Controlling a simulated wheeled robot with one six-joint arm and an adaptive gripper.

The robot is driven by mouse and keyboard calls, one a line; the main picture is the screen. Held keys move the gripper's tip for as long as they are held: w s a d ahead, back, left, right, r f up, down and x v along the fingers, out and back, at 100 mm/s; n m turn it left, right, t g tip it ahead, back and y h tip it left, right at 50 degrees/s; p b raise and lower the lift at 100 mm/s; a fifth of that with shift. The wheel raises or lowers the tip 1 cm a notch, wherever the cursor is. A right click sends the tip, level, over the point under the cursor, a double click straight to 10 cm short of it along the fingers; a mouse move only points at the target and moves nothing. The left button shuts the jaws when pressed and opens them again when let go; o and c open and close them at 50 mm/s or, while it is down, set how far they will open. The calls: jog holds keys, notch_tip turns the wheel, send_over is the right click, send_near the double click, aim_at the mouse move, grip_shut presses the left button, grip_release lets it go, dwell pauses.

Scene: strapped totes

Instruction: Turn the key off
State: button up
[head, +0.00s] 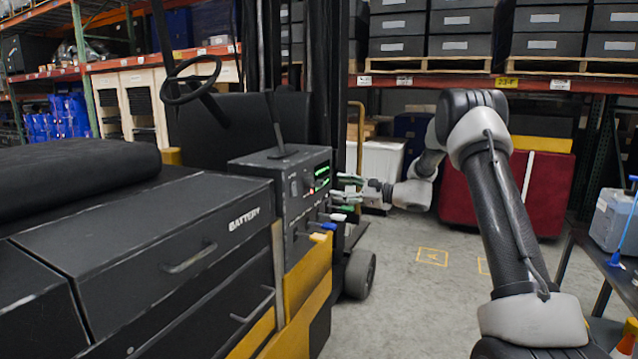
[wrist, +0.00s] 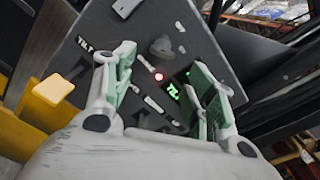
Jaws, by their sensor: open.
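The forklift's dark control panel (head: 290,172) also fills the middle of the wrist view (wrist: 205,48). It bears a dark round knob (wrist: 162,48), which may be the key switch; I cannot make out a key for sure. A red light (wrist: 158,76) and a green lit display (wrist: 173,90) are on the panel; the display also shows in the head view (head: 322,175). My gripper (head: 346,187) is close to the panel's face, its pale green fingers spread. In the wrist view my gripper (wrist: 160,62) is open and empty, with the knob and red light seen between its fingers.
Loaded racks stand behind. A table (head: 612,268) is at the right. The middle floor is clear.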

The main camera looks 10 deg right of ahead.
aim_at(320, 182)
jog(key=x, duration=0.7)
jog(key=shift+w+a+r, duration=0.1)
jog(key=shift+a+r, duration=0.25)
jog(key=shift+a, duration=0.05)
grip_shut()
